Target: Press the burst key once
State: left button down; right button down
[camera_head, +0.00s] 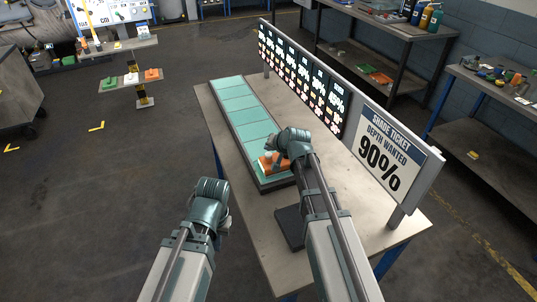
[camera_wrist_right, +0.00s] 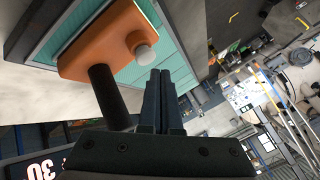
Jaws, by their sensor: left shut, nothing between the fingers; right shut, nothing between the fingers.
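No key in view is readably marked as the burst key. My left gripper (camera_head: 222,213) is shut, left of the table.
The teal tray (camera_head: 235,104) lies along the table (camera_head: 340,205). A dark display board (camera_head: 300,80) and a "90%" shade ticket (camera_head: 385,160) stand along its right edge. A dark pad (camera_head: 288,228) lies near the front. Floor on the left is open.

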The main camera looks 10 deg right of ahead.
aim_at(269, 156)
jog(key=shift+f, duration=0.1)
dwell(0.3)
jog(key=shift+f+b, duration=0.3)
jog(key=shift+b, duration=0.1)
jog(key=shift+f+b, duration=0.6)
dwell(0.6)
jog(key=shift+r, duration=0.2)
jog(key=shift+r+p, duration=0.85)
jog(key=shift+p, duration=0.15)
notch_tip(269, 156, up, 5)
jog(key=p, duration=0.5)
